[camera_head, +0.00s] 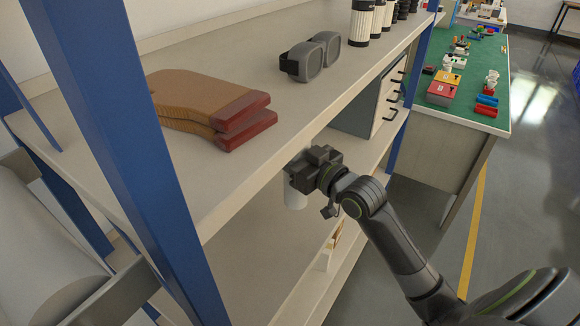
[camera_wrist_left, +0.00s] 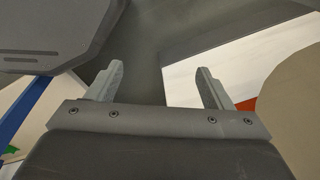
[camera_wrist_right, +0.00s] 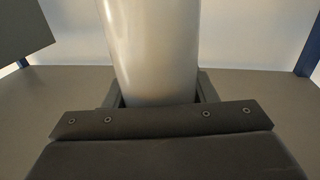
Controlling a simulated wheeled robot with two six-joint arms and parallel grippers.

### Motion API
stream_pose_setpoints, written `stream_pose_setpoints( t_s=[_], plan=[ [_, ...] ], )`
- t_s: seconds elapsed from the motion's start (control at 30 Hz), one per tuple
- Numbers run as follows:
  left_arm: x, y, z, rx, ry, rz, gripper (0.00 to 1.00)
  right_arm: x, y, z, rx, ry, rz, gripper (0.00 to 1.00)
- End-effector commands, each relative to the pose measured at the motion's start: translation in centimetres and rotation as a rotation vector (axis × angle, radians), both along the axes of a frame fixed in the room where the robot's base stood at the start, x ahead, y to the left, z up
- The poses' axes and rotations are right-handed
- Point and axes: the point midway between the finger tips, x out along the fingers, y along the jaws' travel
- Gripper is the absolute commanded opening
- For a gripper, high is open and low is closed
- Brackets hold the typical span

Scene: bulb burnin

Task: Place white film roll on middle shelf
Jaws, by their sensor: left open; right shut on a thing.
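The white film roll (camera_wrist_right: 150,50) stands upright between the fingers of my right gripper (camera_wrist_right: 155,92) in the right wrist view. In the head view a short white part of the roll (camera_head: 296,196) shows below my right gripper (camera_head: 302,180), at the front of the rack under the upper shelf (camera_head: 240,170). The middle shelf (camera_head: 255,235) lies below it. I cannot tell whether the roll touches that shelf. My left gripper (camera_wrist_left: 160,88) is open and empty in the left wrist view; it is not seen in the head view.
Brown gloves (camera_head: 200,100) and grey goggles (camera_head: 312,56) lie on the upper shelf. A grey drawer unit (camera_head: 375,108) stands further back on the middle shelf. Blue posts (camera_head: 130,150) bound the rack. A green-topped table (camera_head: 480,70) stands beyond, with open floor at right.

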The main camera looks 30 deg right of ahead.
Motion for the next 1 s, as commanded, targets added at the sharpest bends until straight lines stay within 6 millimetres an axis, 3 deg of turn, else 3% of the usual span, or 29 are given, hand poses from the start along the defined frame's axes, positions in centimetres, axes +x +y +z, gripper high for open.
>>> stream_pose_setpoints(
  t_s=[0.47,0.9,0.93,1.0],
  plan=[
    [0.0,0.0,-0.8,0.0,0.0,0.0,0.74,0.0,0.1,-5.9,0.003,-0.003,0.0,0.14],
    [0.1,0.0,-1.2,0.0,0.0,0.0,0.74,0.0,0.1,-6.6,0.0,-0.006,0.0,0.14],
    [0.1,0.0,-1.1,-0.001,-0.001,0.0,0.74,0.0,0.0,-6.7,0.0,-0.003,0.0,0.54],
    [0.1,0.0,-1.1,-0.001,-0.001,0.0,0.74,0.0,0.0,-6.6,0.0,-0.002,0.0,0.63]
  ],
)
